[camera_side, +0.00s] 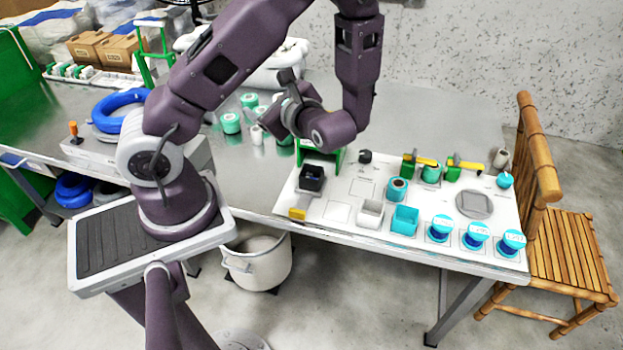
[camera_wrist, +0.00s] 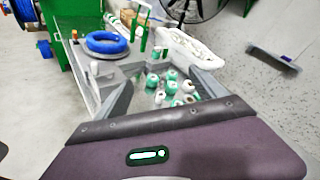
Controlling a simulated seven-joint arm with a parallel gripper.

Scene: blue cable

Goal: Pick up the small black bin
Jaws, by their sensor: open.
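The small black bin (camera_side: 312,178) stands on the left end of the white board (camera_side: 337,211) in the side view, just in front of a green frame. Nothing holds it, and it does not show in the wrist view. My gripper (camera_side: 279,98) is raised above the table, up and left of the bin and apart from it, turned away toward the back of the table. My wrist partly hides it in the side view. In the wrist view my gripper (camera_wrist: 164,88) shows two grey fingers spread wide with nothing held; green and white spools show beyond them.
Teal-green spools (camera_side: 231,123) stand on the table left of the board. The board also carries a white bin (camera_side: 370,214), a teal bin (camera_side: 404,220), a yellow block (camera_side: 297,214) and several blue spools. A bamboo chair (camera_side: 560,240) stands at the right. A blue coil (camera_wrist: 105,42) lies behind.

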